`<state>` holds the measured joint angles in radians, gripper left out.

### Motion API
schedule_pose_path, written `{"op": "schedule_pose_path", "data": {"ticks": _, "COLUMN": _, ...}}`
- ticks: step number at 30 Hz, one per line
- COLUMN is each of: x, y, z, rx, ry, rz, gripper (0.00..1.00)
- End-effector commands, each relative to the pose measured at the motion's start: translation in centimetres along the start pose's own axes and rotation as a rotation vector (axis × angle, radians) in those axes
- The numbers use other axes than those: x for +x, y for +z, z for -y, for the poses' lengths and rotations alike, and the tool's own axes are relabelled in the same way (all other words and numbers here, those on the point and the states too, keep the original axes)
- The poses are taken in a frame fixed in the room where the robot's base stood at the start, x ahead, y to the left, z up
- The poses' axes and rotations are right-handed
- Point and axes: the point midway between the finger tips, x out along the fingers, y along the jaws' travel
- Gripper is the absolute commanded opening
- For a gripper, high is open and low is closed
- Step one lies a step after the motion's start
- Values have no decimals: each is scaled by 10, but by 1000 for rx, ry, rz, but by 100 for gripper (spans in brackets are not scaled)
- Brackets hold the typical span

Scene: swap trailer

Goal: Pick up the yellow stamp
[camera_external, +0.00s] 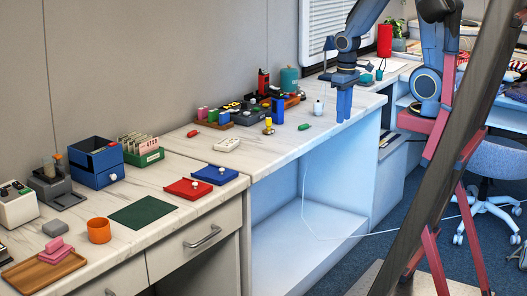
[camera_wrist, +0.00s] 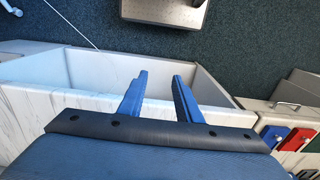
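The stamp does not show in the wrist view.
A blue block (camera_external: 278,111), a green piece (camera_external: 304,127) and a small white pot (camera_external: 318,108) stand near the stamp. A white device (camera_external: 227,144) lies to its left. Trays of coloured items crowd behind it. The counter (camera_external: 290,146) in front is mostly clear.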

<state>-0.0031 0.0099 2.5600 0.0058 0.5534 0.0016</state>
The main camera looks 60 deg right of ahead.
Motion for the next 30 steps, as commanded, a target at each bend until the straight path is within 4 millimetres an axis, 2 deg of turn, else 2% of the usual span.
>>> {"op": "schedule_pose_path", "data": {"ticks": 2, "x": 0, "y": 0, "z": 0, "rx": 0, "ry": 0, "rz": 0, "gripper": 31}}
{"op": "schedule_pose_path", "data": {"ticks": 5, "x": 0, "y": 0, "z": 0, "rx": 0, "ry": 0, "rz": 0, "gripper": 44}}
{"op": "schedule_pose_path", "data": {"ticks": 13, "x": 0, "y": -1, "z": 0, "rx": 3, "ry": 0, "rz": 0, "gripper": 44}}
{"op": "schedule_pose_path", "data": {"ticks": 17, "x": -2, "y": -16, "z": 0, "rx": 75, "ry": 0, "rz": 1, "gripper": 44}}
{"op": "schedule_pose_path", "data": {"ticks": 20, "x": -6, "y": -44, "z": 2, "rx": 226, "ry": 1, "rz": 4, "gripper": 44}}
{"op": "schedule_pose_path", "data": {"ticks": 30, "x": -3, "y": -179, "z": 8, "rx": 994, "ry": 8, "rz": 11, "gripper": 44}}
